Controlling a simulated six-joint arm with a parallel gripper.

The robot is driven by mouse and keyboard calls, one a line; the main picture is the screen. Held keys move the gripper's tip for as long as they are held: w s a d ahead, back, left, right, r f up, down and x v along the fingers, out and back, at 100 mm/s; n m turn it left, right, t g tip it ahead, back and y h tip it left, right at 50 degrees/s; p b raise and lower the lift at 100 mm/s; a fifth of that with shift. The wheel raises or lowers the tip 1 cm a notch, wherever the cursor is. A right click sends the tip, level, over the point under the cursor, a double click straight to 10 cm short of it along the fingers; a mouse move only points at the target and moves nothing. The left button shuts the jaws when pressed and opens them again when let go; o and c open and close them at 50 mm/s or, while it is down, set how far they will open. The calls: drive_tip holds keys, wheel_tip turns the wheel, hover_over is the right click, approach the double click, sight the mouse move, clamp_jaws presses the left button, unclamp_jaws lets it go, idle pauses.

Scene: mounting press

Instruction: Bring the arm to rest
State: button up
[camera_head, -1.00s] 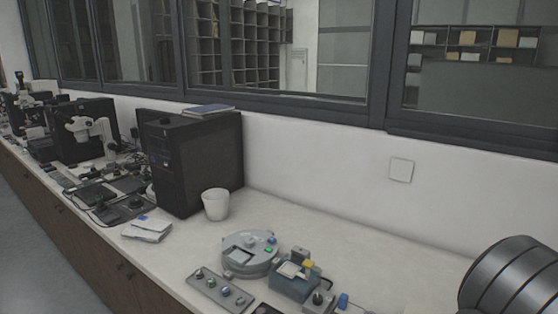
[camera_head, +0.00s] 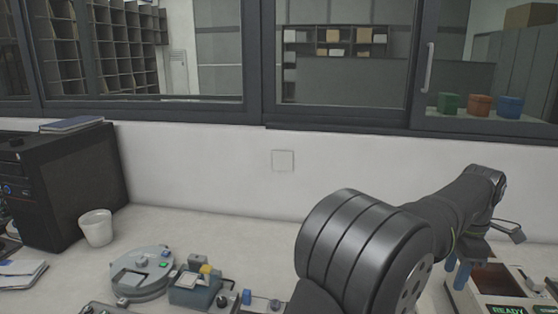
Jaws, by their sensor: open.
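My arm rises from the bottom middle of the head view and reaches to the right. My gripper (camera_head: 459,266) hangs at its far end with blue fingers pointing down. It is open, and I see nothing between the fingers. It hangs by the left side of a pale machine with a dark red-brown opening (camera_head: 497,280) and a lit green "READY" display (camera_head: 507,310). Whether the fingers touch the machine I cannot tell. The machine's right and lower parts are cut off by the picture edge.
A round grey device (camera_head: 143,272) and a blue-grey device (camera_head: 195,289) stand on the white bench at the lower left. A white cup (camera_head: 97,227) and a black computer case (camera_head: 62,185) are further left. The wall with windows bounds the bench behind.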

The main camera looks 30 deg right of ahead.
wheel_tip(320, 180, down, 17)
drive_tip(key=shift+f, duration=0.1)
drive_tip(key=shift+w+a+r+m, duration=0.25)
drive_tip(key=shift+w+a+m, duration=0.05)
drive_tip(key=shift+w+m, duration=0.1)
drive_tip(key=shift+w+a+m, duration=0.6)
drive_tip(key=shift+w+m, duration=0.1)
drive_tip(key=shift+m, duration=0.3)
drive_tip(key=w+m, duration=0.1)
drive_tip(key=w+a+m, duration=0.1)
drive_tip(key=shift+w+m, duration=0.15)
drive_tip(key=shift+m, duration=0.15)
drive_tip(key=shift+w+a+m, duration=0.25)
drive_tip(key=shift+w+m, duration=0.65)
drive_tip(key=shift+m, duration=0.1)
drive_tip(key=w+m, duration=0.2)
drive_tip(key=shift+w+m, duration=0.25)
drive_tip(key=shift+m, duration=0.05)
drive_tip(key=shift+w+r, duration=0.1)
drive_tip(key=shift+r, duration=2)
